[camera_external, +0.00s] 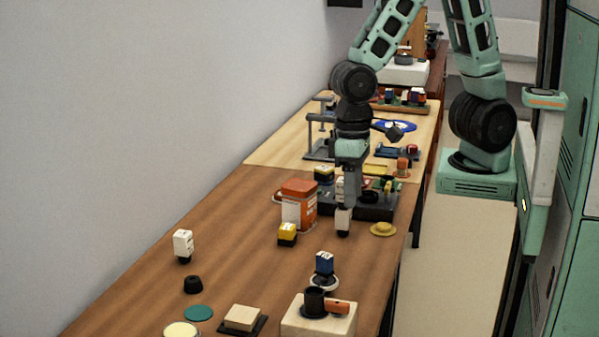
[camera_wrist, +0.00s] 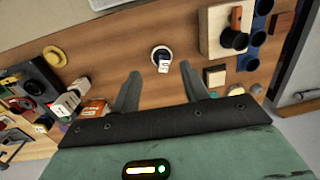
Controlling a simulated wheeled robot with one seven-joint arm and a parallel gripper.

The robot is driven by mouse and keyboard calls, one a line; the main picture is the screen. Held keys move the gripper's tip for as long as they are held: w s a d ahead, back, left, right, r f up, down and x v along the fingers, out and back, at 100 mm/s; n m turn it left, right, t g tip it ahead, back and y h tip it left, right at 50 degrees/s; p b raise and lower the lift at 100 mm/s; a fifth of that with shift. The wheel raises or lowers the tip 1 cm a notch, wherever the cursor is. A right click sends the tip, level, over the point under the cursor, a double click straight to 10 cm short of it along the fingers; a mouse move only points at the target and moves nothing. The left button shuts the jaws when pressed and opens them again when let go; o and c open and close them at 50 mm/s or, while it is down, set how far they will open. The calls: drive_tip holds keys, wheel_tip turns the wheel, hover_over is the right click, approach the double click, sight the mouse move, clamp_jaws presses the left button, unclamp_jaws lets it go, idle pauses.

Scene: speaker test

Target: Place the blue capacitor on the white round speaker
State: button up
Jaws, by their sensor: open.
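The blue capacitor (camera_external: 324,261), a small block with a white label, appears to stand upright on the white round speaker (camera_external: 324,284) near the front right of the brown table. In the wrist view the capacitor (camera_wrist: 163,66) shows within the white rim of the speaker (camera_wrist: 154,53), which has a dark middle. My gripper (camera_external: 349,204) is farther back on the table than the capacitor and above the surface. In the wrist view my gripper (camera_wrist: 159,70) is open, its two fingers apart with nothing between them; the capacitor appears beyond the fingertips. The capacitor's lower end is partly hidden.
A white block (camera_external: 343,219) stands below my gripper, near an orange-red can (camera_external: 299,204) and a yellow block (camera_external: 287,234). A yellow hat-shaped piece (camera_external: 383,229) lies to the right. A pale block with a black cup (camera_external: 318,318) is in front of the speaker.

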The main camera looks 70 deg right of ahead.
drive_tip(key=s+d+r+n, duration=0.3)
drive_tip(key=s+n, duration=0.4)
drive_tip(key=shift+s+d+r+n+t, duration=0.2)
drive_tip(key=shift+d+r+n+t, duration=0.1)
drive_tip(key=shift+r+n, duration=0.1)
idle(0.6)
